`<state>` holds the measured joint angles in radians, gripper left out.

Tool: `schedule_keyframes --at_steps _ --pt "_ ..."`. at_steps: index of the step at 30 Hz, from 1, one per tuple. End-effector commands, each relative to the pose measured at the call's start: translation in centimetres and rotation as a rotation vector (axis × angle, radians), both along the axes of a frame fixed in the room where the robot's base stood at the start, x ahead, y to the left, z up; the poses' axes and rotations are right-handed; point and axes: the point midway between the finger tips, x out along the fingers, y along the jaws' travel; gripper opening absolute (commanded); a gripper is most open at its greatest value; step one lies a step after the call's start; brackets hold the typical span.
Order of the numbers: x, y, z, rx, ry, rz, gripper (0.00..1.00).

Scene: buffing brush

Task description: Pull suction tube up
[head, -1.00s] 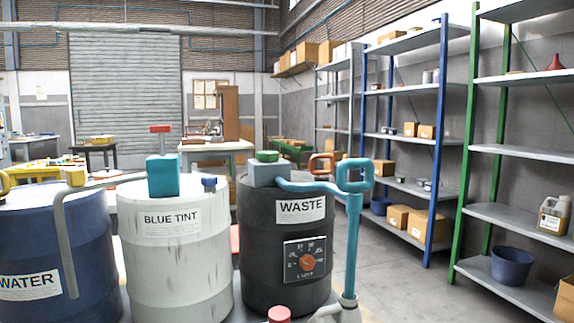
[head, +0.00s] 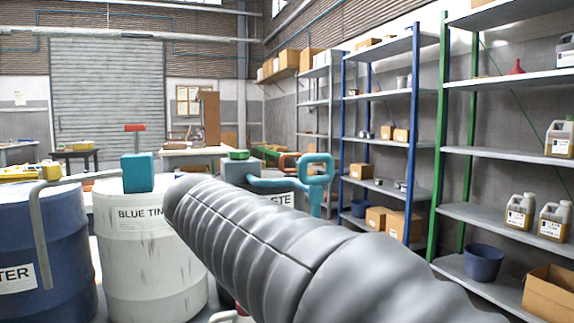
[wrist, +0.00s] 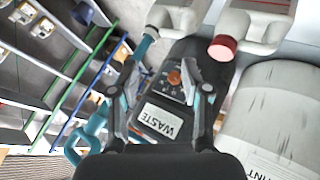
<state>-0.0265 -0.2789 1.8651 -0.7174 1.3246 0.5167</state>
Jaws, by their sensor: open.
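The teal suction tube has a looped handle (head: 318,170) above the dark waste barrel (head: 275,191) in the head view. Its arm joins a grey block on the barrel lid, and its lower part is hidden by my arm. In the wrist view the tube's handle (wrist: 90,127) is at lower left, and its far end (wrist: 144,46) meets the neck of a white jug (wrist: 178,14). My gripper (wrist: 162,76) is open and empty, with its fingers spread over the waste barrel's front (wrist: 165,100). The tube is outside the fingers, beside the left one. My gripper is hidden in the head view.
A white blue-tint barrel (head: 145,250) and a blue water barrel (head: 40,255) stand left of the waste barrel. A second jug with a red cap (wrist: 221,47) is close to the right finger. Shelves (head: 510,155) line the right side.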

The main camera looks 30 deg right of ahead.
Motion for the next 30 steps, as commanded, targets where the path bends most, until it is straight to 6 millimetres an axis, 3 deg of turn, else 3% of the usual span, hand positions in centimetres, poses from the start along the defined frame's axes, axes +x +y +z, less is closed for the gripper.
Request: schedule_keyframes --at_steps 1,7,12,15,23,30 --pt "1.9 -1.2 1.5 -0.064 -0.019 -0.064 0.47" --pt "7.0 -4.8 8.9 -0.334 -0.177 -0.348 0.47" --pt "10.1 -5.9 14.0 -0.550 -0.370 -0.574 0.47" --pt "11.1 -5.9 16.1 -0.649 -0.480 -0.679 0.47" --pt "12.0 -5.3 18.5 -0.772 -0.637 -0.807 0.47" --pt "11.2 -7.7 18.7 -0.780 -0.645 -0.816 0.47"
